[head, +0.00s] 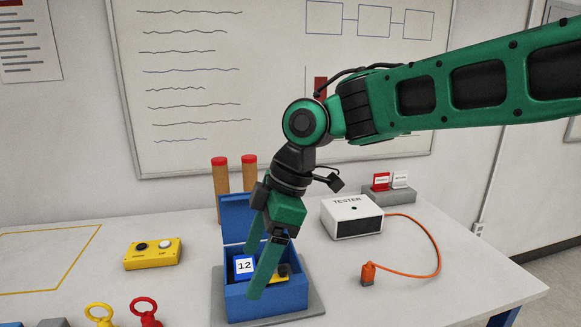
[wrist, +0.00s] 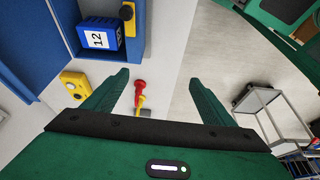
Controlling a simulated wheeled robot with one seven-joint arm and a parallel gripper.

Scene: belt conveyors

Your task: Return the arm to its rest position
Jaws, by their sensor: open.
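My green arm reaches in from the right in the head view, and my gripper (head: 251,276) points down at the open blue box (head: 262,303). Its two fingers are apart with nothing between them; the wrist view also shows the gripper (wrist: 161,80) empty. In the head view one finger crosses in front of the box. The wrist view shows this block (wrist: 99,37) off to the upper left, clear of the fingers.
The box stands on a grey mat (head: 315,301), lid raised. Behind it are two red-topped wooden posts (head: 220,180). A white tester (head: 352,216) with an orange cable is to the right. A yellow button box (head: 153,254) and ring-topped pieces (head: 145,309) are to the left.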

